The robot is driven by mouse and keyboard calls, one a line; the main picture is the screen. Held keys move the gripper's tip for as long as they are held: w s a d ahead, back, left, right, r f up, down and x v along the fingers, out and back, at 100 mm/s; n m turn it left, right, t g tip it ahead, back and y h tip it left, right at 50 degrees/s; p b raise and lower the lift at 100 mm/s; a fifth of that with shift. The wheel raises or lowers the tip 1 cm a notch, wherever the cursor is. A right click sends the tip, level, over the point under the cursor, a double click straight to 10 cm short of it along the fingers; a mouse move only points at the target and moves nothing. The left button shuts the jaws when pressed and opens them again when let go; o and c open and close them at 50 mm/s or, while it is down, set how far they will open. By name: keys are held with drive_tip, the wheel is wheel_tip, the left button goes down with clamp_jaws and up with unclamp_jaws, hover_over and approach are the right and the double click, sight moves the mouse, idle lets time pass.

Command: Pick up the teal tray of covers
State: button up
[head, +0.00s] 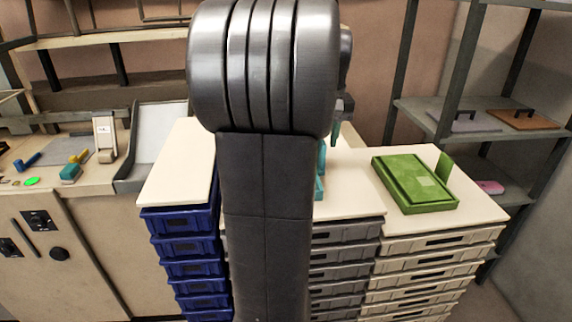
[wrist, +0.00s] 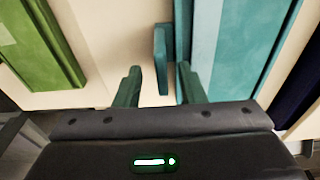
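The teal tray (wrist: 243,45) lies on the pale tabletop at the right of the wrist view. Its upright teal tab (wrist: 162,45) stands at its left side. In the head view my arm hides most of the tray, and only a teal sliver (head: 321,172) shows. My gripper (wrist: 158,69) is open, with its green fingers apart. In the wrist view the tab appears between the fingertips, and the right finger overlaps the tray's edge. No grip on the tab is visible. I cannot tell the height of the fingertips relative to the tab, or see the covers clearly.
A green tray (head: 415,184) with its own upright tab lies on the right part of the pale top (head: 480,207). Stacked blue (head: 187,246), grey and cream crates stand below. A grey shelf (head: 450,119) is at the right. A cluttered bench (head: 95,177) is at the left.

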drive_tip(key=shift+a+f, duration=0.1)
drive_tip(key=shift+f, duration=0.9)
clamp_jaws()
drive_tip(key=shift+r, duration=0.1)
